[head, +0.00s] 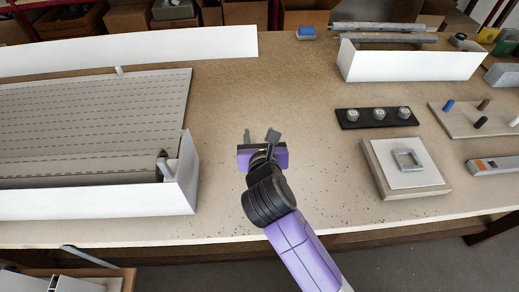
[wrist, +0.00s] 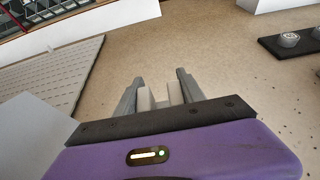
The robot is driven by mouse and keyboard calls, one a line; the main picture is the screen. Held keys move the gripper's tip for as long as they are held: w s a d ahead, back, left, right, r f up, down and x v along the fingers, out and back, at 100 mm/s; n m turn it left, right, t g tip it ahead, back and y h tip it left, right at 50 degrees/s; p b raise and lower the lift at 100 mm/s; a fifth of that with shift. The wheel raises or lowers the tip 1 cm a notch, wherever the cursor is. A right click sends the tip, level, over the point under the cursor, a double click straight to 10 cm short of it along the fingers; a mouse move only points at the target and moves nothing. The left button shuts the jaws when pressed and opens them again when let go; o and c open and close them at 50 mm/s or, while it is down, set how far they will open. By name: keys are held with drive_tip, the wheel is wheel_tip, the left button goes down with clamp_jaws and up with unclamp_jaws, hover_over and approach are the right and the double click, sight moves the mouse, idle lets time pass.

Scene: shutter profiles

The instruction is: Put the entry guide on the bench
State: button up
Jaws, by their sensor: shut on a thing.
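My gripper (head: 260,138) is over the bench (head: 300,85), right of the white shutter box. In the wrist view its two grey fingers (wrist: 158,92) are shut on a small pale piece, which I take to be the entry guide (wrist: 146,98). Two pale prongs with a gap between them show between the fingers. The rest of the piece is hidden by the gripper body. Bare bench shows beyond it; I cannot tell whether it touches the bench.
Left is the white shutter box (head: 100,203) with a grey slatted curtain (head: 95,115). Right are a black strip with several round pieces (head: 376,118) and a board with a square frame (head: 405,170). A white channel (head: 410,66) stands behind. The middle bench is clear.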

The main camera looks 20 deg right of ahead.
drive_tip(key=shift+f+b, duration=0.35)
drive_tip(key=shift+f, duration=2.3)
drive_tip(key=o, duration=1.3)
drive_tip(key=shift+f, duration=0.1)
drive_tip(key=v, duration=1.2)
